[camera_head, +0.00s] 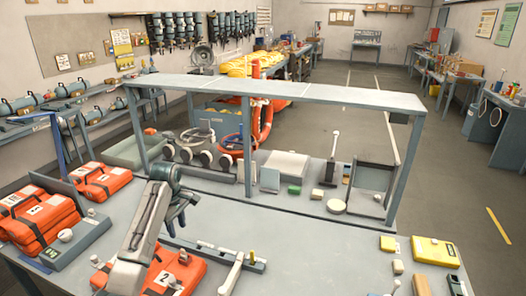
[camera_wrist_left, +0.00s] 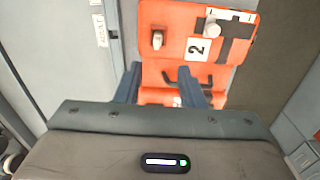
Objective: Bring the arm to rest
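My left arm comes in from the lower left of the head view. Its gripper (camera_head: 176,216) hangs over the front workbench (camera_head: 310,245), partly hidden behind my own arm link. In the left wrist view the two blue fingers of this gripper (camera_wrist_left: 158,84) stand apart with nothing held between them. An orange case marked 2 (camera_wrist_left: 185,45) lies beyond the fingertips there, with its dark handle near them. The same case (camera_head: 180,277) shows at the bottom of the head view, partly covered by my arm. I cannot tell the height of the fingers above it. My right gripper is not in view.
More orange cases (camera_head: 40,222) lie at the left. A grey shelf frame (camera_head: 290,91) spans the back of the bench. Yellow boxes (camera_head: 436,251) and small blocks lie at the right. The bench's middle right is clear.

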